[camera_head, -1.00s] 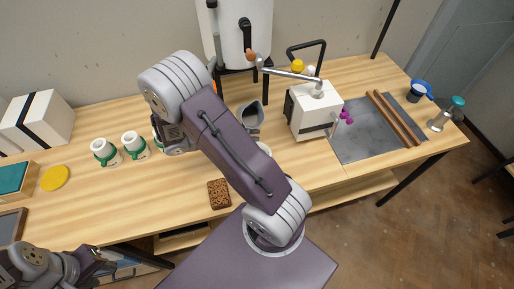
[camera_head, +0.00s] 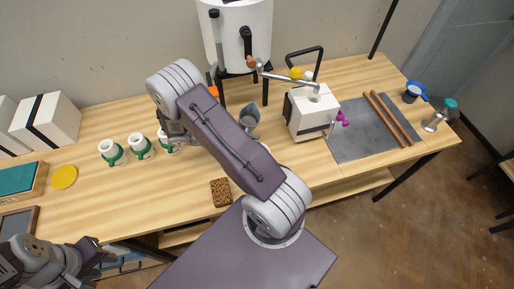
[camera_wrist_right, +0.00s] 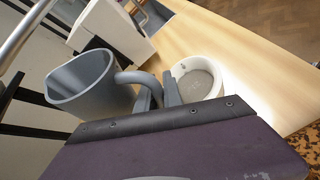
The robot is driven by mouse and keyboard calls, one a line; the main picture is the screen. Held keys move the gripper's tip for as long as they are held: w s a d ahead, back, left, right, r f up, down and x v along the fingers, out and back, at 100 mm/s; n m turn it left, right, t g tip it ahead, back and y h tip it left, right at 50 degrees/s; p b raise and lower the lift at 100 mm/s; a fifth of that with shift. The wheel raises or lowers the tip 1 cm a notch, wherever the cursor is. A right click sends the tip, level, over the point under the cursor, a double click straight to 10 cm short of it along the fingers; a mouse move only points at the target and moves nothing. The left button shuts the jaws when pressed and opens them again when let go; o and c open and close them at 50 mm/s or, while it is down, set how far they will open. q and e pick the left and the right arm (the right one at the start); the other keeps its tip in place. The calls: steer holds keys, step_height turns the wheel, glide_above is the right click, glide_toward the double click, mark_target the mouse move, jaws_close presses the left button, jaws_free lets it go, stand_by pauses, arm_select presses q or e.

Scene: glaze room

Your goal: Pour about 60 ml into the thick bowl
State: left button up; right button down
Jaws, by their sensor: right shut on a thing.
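A grey pitcher (camera_wrist_right: 105,100) is held by its handle in my right gripper (camera_wrist_right: 158,94), which is shut on it. The pitcher (camera_head: 250,122) also shows in the head view, past my right arm. Its opening shows in the wrist view, but I cannot make out the liquid level. A white thick-walled bowl (camera_wrist_right: 178,72) stands on the table beside the pitcher in the wrist view, apart from it. In the head view my right arm hides most or all of the bowl. My left gripper (camera_head: 112,253) is low at the left, away from these; its fingers are unclear.
White cups with green bands (camera_head: 141,147) stand left of my right arm. A white box-shaped device (camera_head: 308,118) and a large white urn (camera_head: 238,35) stand behind. A brown speckled block (camera_head: 221,193) lies near the front edge. A grey slab (camera_head: 360,147) bears brown sticks.

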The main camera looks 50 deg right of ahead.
steer(key=shift+w+d+f+n+g, duration=0.1)
steer(key=shift+w+d+n+g, duration=0.1)
steer(key=shift+n+g, duration=0.5)
steer(key=shift+w+r+n+g+y, duration=0.2)
steer(key=shift+r+n+g+y, duration=0.2)
steer(key=shift+n+g, duration=0.25)
